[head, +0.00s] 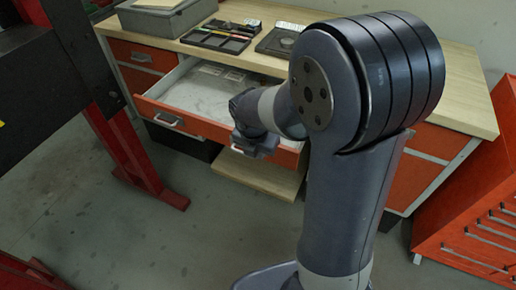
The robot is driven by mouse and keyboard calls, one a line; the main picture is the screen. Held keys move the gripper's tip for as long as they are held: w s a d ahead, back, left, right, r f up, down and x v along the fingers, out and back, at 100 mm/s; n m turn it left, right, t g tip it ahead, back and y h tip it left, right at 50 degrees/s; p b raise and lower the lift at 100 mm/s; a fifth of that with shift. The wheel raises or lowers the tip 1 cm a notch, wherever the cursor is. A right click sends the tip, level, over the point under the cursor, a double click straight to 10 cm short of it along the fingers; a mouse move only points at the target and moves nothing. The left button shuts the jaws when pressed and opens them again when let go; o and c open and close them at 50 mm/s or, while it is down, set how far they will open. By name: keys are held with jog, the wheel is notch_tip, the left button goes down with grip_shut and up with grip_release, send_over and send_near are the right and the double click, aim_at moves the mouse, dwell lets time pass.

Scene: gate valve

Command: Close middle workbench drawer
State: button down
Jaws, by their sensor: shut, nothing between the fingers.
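The workbench (462,82) has a pale wooden top and orange fronts. One drawer (190,117) with an orange front is pulled out, and its light grey inside shows with a few flat pale items in it. A metal handle (168,122) is on the left part of its front. My gripper (255,150) is by the right part of the drawer front and points down. It is shut and empty. I cannot tell whether it touches the front.
A grey bin (165,20), a tray of tools (222,36) and a dark flat case (280,42) are on the benchtop. A red and black frame (125,140) stands at the left. An orange rack (480,215) is at the right.

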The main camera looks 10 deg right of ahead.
aim_at(265, 157)
jog(key=w+d+f, duration=0.3)
jog(key=w+f, duration=0.1)
jog(key=f, duration=0.3)
jog(key=shift+w+d+f+p, duration=0.25)
jog(key=shift+w+d+p, duration=0.05)
